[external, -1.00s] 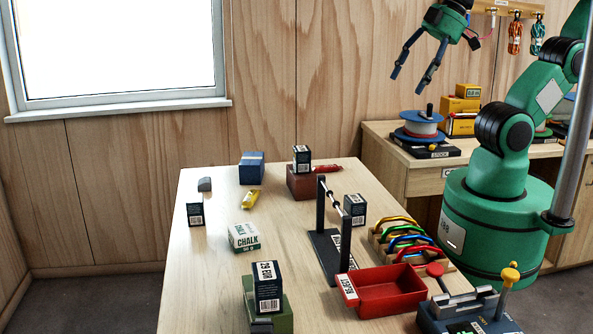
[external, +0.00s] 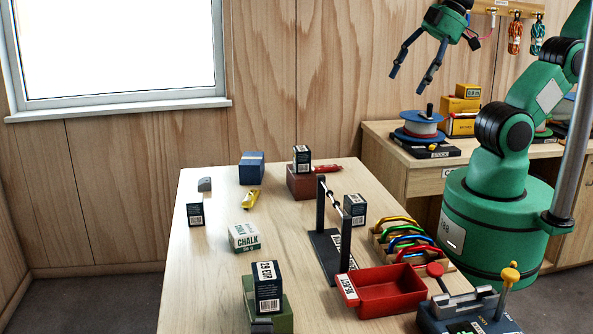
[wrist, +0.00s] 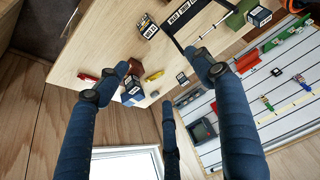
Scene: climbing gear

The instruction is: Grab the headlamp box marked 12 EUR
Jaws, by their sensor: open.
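Several dark navy boxes with white print stand on the table. One (external: 267,286), marked 29 EUR, sits on a green block at the front. One (external: 301,158) sits on a red-brown block at the back. One (external: 355,208) stands behind the black stand, and one (external: 195,213) stands near the left edge. I cannot read 12 EUR on any of them. My gripper (external: 410,82) is open and empty, high above the table's back right. In the wrist view my gripper's fingers (wrist: 160,76) are spread, with navy boxes below (wrist: 147,26).
The black stand with a bar (external: 333,240) rises mid-table. A red tray (external: 395,303), a carabiner rack (external: 405,240), a chalk box (external: 244,238), a yellow item (external: 250,199) and a blue box (external: 252,169) stand around. The table's left front is clear.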

